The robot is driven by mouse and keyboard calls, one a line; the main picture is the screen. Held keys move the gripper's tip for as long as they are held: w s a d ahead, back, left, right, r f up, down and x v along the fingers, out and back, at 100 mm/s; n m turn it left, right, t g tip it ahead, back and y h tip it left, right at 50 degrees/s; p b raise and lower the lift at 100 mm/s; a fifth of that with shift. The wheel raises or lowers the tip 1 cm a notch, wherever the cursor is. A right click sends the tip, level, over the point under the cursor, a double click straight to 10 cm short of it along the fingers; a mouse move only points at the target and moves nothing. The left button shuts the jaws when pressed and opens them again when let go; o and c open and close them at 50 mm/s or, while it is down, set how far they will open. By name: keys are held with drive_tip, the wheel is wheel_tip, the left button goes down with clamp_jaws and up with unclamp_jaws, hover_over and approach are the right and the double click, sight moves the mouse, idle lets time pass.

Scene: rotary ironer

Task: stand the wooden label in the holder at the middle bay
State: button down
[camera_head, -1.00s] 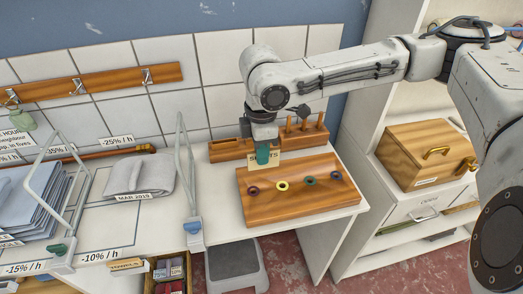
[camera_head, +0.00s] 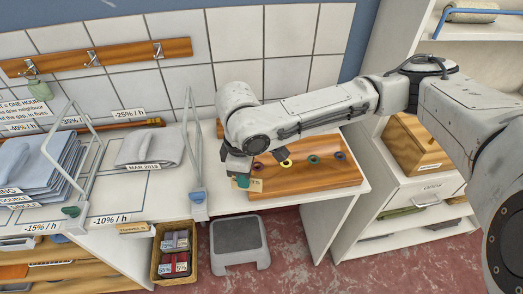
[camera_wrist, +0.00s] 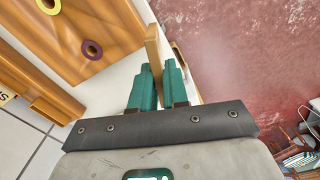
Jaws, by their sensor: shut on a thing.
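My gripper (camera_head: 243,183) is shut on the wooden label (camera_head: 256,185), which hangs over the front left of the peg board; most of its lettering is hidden. In the wrist view the green fingertips (camera_wrist: 157,88) clasp the label (camera_wrist: 152,45), seen edge-on and pointing away from the palm. Wire dividers split the left counter into bays. A wooden piece lettered TOWELS (camera_head: 133,228) sits at the counter's front edge, between the two dividers. I cannot make out an empty label holder in these views.
The left divider (camera_head: 72,212) and right divider (camera_head: 197,197) stand upright. A grey folded cloth (camera_head: 150,147) lies between them. The wooden peg board (camera_head: 310,178) carries coloured rings. A crate (camera_head: 160,270) and grey stool (camera_head: 238,240) are below.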

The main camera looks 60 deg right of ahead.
drive_tip(key=w+a+f+m, duration=0.3)
drive_tip(key=a+f+m, duration=0.2)
drive_tip(key=a+f, duration=0.6)
drive_tip(key=shift+w+a, duration=0.3)
drive_tip(key=shift+a, duration=0.65)
